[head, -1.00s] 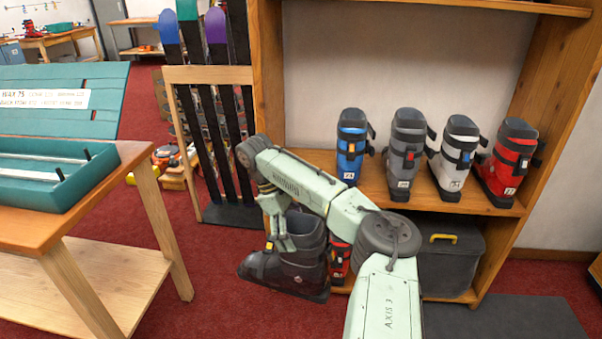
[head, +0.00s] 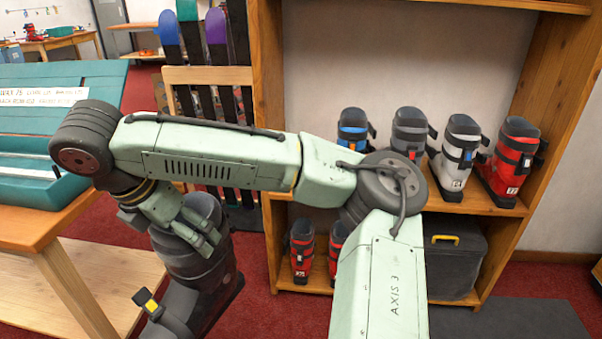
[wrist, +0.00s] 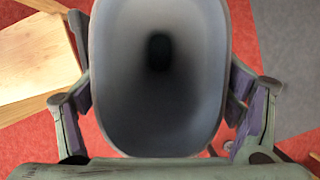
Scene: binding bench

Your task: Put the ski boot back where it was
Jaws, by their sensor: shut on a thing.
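A black ski boot (head: 205,268) hangs in my gripper (head: 178,222) in the head view, in front of the workbench and above the red floor. My gripper is shut on the boot's upper cuff. In the wrist view the boot's open top (wrist: 160,85) fills the middle, with a gripper finger on each side. Part of the boot's upper is hidden behind the gripper in the head view. On the wooden shelf unit (head: 265,60), a blue boot (head: 353,130), a grey boot (head: 409,128), a white boot (head: 458,160) and a red boot (head: 510,160) stand on the middle shelf.
Small red boots (head: 302,250) and a dark case (head: 452,265) stand on the low shelf. The workbench (head: 45,215) with a teal box is at left. A ski rack (head: 205,76) stands behind my arm. A dark mat (head: 525,320) lies at lower right.

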